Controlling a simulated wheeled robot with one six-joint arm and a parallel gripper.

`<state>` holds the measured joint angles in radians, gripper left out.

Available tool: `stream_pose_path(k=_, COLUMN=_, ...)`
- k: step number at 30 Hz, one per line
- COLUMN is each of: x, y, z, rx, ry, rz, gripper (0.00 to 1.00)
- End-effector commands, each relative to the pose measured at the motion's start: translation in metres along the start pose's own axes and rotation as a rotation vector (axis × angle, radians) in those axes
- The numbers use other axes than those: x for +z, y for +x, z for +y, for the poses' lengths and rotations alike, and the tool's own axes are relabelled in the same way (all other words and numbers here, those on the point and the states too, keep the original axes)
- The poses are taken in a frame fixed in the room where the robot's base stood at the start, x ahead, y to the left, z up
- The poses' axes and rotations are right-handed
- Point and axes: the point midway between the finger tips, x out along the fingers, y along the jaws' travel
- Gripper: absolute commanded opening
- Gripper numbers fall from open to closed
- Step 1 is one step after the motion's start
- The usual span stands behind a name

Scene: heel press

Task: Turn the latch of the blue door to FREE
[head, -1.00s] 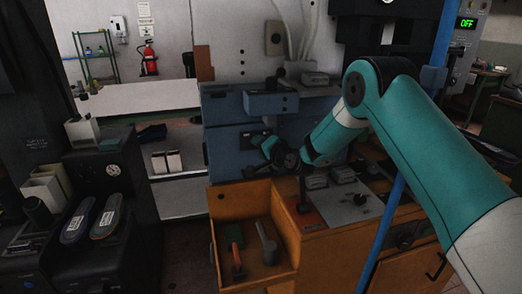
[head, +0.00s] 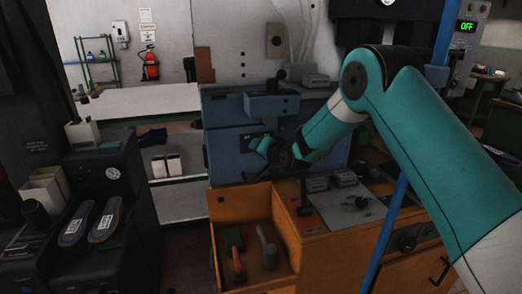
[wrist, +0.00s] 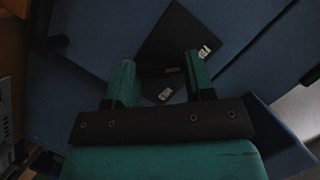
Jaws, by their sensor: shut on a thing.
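The blue door (head: 226,157) is the front of the blue cabinet, in the middle of the head view. It fills much of the wrist view (wrist: 95,40). A black latch plate (wrist: 178,32) on it carries small white labels, too small to read. My gripper (head: 262,144) is at the door's front. In the wrist view my gripper (wrist: 158,70) has its two teal fingers on either side of the dark latch (wrist: 152,71) and is shut on it. The latch is dark and partly hidden, so its exact angle cannot be told.
An open orange drawer (head: 224,200) with tools stands below the door. A blue vertical pole (head: 386,225) stands near my arm. A black machine (head: 105,170) with two insoles is at left.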

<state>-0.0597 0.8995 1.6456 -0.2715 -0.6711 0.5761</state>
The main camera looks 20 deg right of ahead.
Motion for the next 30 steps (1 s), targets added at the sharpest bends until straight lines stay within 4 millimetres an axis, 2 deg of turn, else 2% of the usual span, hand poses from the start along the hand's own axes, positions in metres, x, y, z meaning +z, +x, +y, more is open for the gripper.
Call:
stream_pose_path(k=4, x=0.001, y=0.0, z=0.0, rx=-0.001, ry=-0.001, rz=-0.002, gripper=0.25)
stream_pose_path(k=5, x=0.001, y=0.0, z=0.0, rx=-0.001, ry=-0.001, rz=-0.002, gripper=0.53)
stream_pose_path(k=6, x=0.001, y=0.0, z=0.0, rx=-0.001, ry=0.0, rz=-0.003, gripper=0.63)
stream_pose_path(k=8, x=0.001, y=0.0, z=0.0, rx=-0.001, ry=0.0, rz=-0.002, gripper=0.74)
stream_pose_path(k=16, x=0.001, y=0.0, z=0.0, rx=-0.001, ry=0.001, rz=-0.001, gripper=0.74)
stream_pose_path(k=20, x=0.001, y=-0.007, z=0.0, rx=-0.001, ry=0.001, rz=-0.001, gripper=0.74)
stream_pose_path(k=25, x=0.002, y=-0.036, z=0.002, rx=0.0, ry=0.002, rz=-0.001, gripper=0.74)
stream_pose_path(k=30, x=0.002, y=-0.08, z=0.002, rx=0.0, ry=0.001, rz=0.001, gripper=0.74)
